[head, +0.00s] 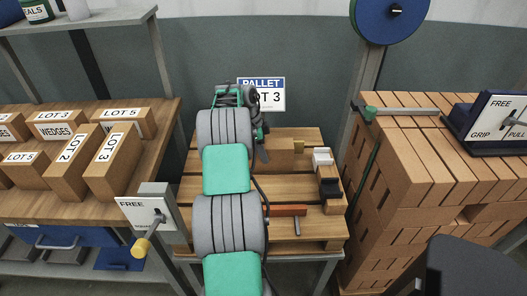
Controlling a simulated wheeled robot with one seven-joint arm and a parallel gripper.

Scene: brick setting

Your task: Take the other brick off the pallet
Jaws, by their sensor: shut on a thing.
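The wooden slatted pallet (296,184) stands in the middle, with a sign (270,96) reading "PALLET" and "LOT 3" behind it. A brown brick (280,152) is at the pallet's far part. My gripper (262,152) is at the brick's left end and is shut on it. My arm hides the brick's left part and much of the pallet's left half. I cannot tell whether the brick rests on the slats or is just above them.
On the pallet's right lie a white block (322,157), a black holder (329,188) and a red-brown bar (288,210). Stacked bricks (400,190) stand right, with a "FREE" sign (500,115). Labelled boxes (112,160) fill the left bench. A handled "FREE" box (150,212) stands front left.

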